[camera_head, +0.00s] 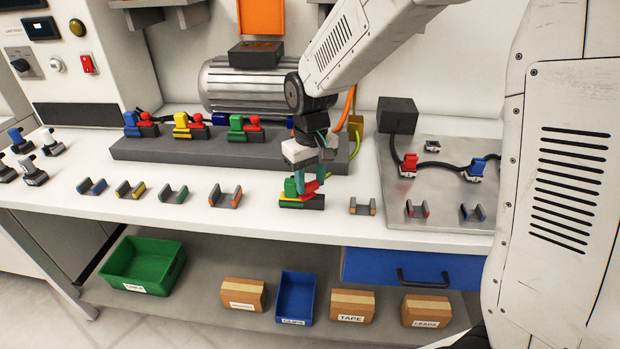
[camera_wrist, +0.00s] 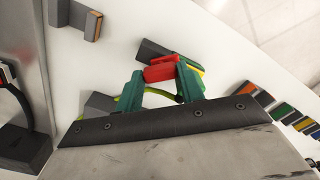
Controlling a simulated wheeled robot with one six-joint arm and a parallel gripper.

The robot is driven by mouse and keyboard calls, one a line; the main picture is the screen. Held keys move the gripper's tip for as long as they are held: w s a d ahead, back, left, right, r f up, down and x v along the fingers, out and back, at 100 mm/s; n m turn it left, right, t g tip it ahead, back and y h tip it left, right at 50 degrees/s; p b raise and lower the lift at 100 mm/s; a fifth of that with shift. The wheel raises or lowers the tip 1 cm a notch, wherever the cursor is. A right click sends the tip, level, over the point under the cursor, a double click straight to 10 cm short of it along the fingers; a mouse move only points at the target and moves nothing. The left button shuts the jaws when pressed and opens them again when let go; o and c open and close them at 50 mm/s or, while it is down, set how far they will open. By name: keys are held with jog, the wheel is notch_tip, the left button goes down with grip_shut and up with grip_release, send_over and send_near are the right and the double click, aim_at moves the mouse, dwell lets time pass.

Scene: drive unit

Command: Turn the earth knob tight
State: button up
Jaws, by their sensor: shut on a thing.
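The earth connector, a green block (camera_head: 290,188) on a yellow and dark base (camera_head: 302,203), stands near the bench's front edge. Its red knob (camera_head: 309,187) sits beside the green block, and shows in the wrist view (camera_wrist: 160,69) as a red bar. My gripper (camera_head: 310,178) reaches down over it from above. In the wrist view its green fingers (camera_wrist: 161,76) are on either side of the red knob, shut on it. The fingers and arm hide part of the knob and connector. I cannot tell how tight the knob is.
A grey rail (camera_head: 140,150) behind holds blue, yellow and green connectors with red knobs. A motor (camera_head: 240,85) stands at the back. Several coloured clips line the front edge, one (camera_head: 362,206) just right of the connector. A metal plate (camera_head: 440,190) with a black cable lies further right.

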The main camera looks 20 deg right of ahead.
jog(key=shift+o, duration=0.3)
jog(key=m, duration=0.5)
jog(key=shift+r, duration=0.15)
jog(key=shift+w, duration=0.1)
dwell(0.4)
jog(key=shift+w+m, duration=0.1)
jog(key=shift+m, duration=1.4)
jog(key=shift+c, duration=0.3)
jog(key=o, duration=1)
jog(key=shift+d, duration=0.15)
jog(key=shift+a, duration=0.25)
jog(key=shift+r, duration=0.1)
